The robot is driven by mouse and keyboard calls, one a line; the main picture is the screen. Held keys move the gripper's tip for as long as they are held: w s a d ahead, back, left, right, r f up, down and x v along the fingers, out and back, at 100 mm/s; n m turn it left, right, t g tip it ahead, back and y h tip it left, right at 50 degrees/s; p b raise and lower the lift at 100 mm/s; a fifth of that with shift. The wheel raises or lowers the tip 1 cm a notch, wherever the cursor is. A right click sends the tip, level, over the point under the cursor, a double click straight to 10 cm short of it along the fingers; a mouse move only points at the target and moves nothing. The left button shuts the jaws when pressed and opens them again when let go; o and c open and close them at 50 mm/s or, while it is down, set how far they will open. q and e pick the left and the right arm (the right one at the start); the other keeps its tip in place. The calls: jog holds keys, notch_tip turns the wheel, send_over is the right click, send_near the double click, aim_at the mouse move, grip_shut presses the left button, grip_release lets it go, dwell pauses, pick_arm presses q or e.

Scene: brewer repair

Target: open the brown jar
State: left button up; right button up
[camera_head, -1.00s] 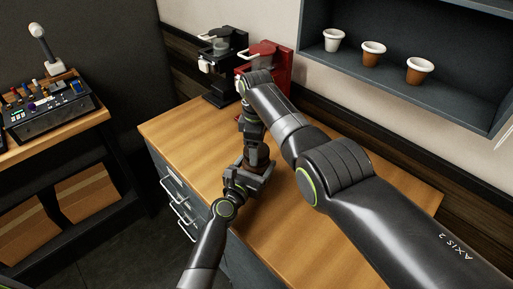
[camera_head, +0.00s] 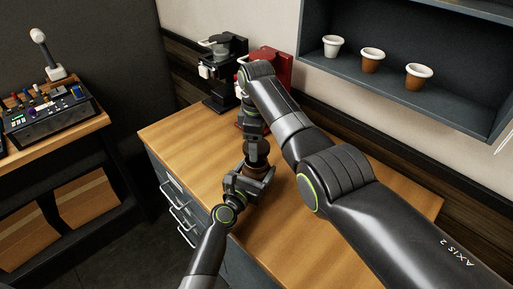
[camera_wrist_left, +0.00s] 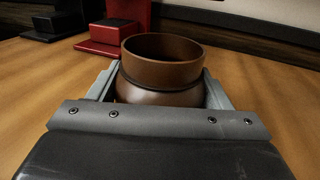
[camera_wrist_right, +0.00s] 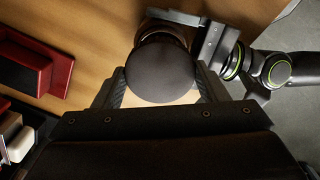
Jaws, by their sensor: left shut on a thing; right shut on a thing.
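The brown jar (camera_wrist_left: 160,97) stands upright between the fingers of my left gripper (camera_head: 254,175), which is shut on it. In the left wrist view its round mouth is uncovered, with the rim showing. My right gripper (camera_head: 253,137) is above the jar and shut on a dark round lid (camera_wrist_right: 163,73). The lid fills the middle of the right wrist view. The jar (camera_wrist_right: 165,30) shows partly behind it, with a left finger beside it. The lid is off the jar's rim. In the head view my arms partly hide the jar.
A black brewer (camera_head: 222,70) and a red brewer (camera_head: 278,70) stand at the back of the wooden counter (camera_head: 185,135). Several cups sit on the wall shelf (camera_head: 440,100) at the right. A control box (camera_head: 45,115) is on a side bench. The counter's left part is clear.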

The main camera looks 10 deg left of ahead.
pick_arm(q)
jog(key=o, duration=2)
